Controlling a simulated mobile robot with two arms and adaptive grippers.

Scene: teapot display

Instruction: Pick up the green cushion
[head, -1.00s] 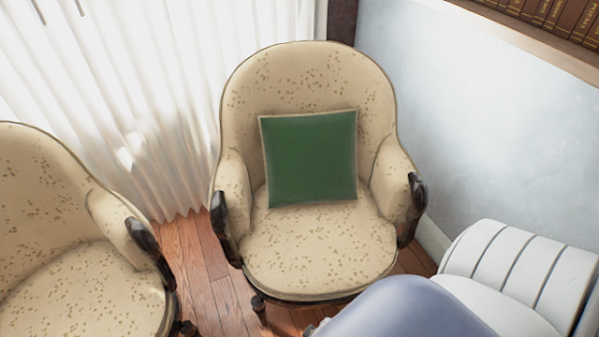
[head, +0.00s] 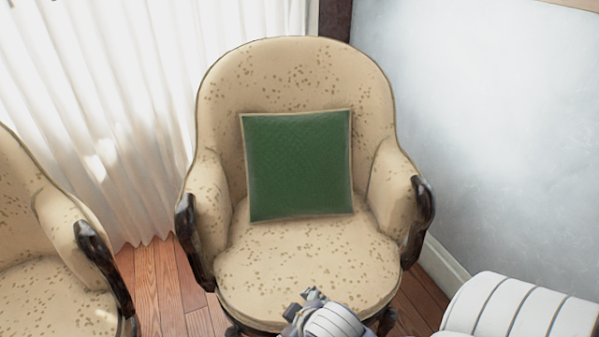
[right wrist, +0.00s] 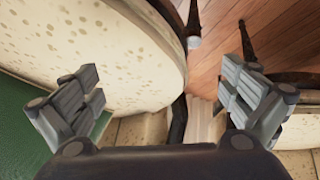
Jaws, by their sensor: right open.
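The green cushion (head: 298,165), square with a pale piped edge, leans upright against the backrest of a spotted cream armchair (head: 310,262). Part of it also shows at the left edge of the right wrist view (right wrist: 18,125). My right gripper (head: 306,300) is low in the head view, over the front of the seat and apart from the cushion. In the right wrist view my right gripper (right wrist: 168,88) has its fingers spread wide with nothing between them. My left gripper is not in view.
Dark wooden armrests (head: 420,212) flank the seat. A second matching armchair (head: 45,275) stands at the left. A white curtain (head: 95,110) hangs behind and a pale wall (head: 490,130) is at the right. Wooden floor (head: 160,285) shows between the chairs.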

